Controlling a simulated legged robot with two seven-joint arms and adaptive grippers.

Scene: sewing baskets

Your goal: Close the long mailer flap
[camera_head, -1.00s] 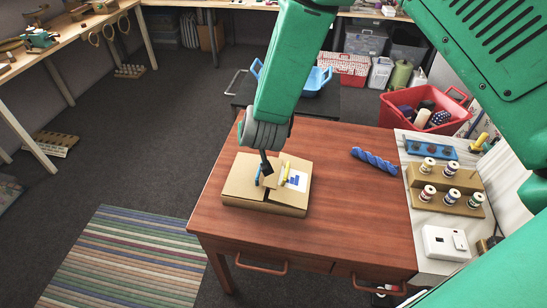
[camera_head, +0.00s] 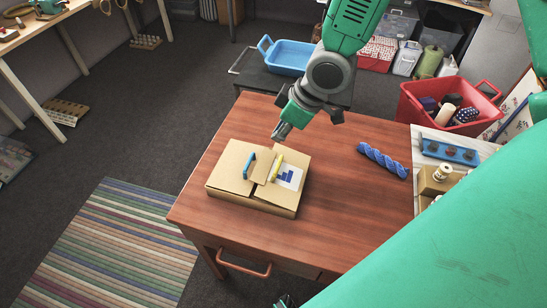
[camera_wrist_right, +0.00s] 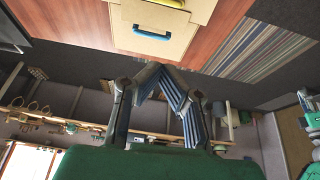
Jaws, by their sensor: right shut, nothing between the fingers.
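The cardboard mailer (camera_head: 228,174) lies on the red-brown table (camera_head: 330,205). A blue handle (camera_head: 249,166) and a yellow handle (camera_head: 277,167) sit on its top, with a brown cardboard piece (camera_head: 262,168) between them. The top panels look nearly flat, with a seam at the front; I cannot tell whether the long flap is fully down. My right gripper (camera_head: 281,132) is shut and empty, above and beyond the mailer's far edge, apart from it. Its fingers (camera_wrist_right: 153,80) and the mailer (camera_wrist_right: 165,40) show in the right wrist view. A small green and dark part at the bottom edge may be my left gripper (camera_head: 285,302).
A twisted blue roll (camera_head: 383,162) lies right of the mailer. A spool stand (camera_head: 437,182) and a blue tray (camera_head: 450,152) are farther right. A red basket (camera_head: 450,102) and a blue basket (camera_head: 285,57) stand beyond the table. The table between mailer and roll is clear.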

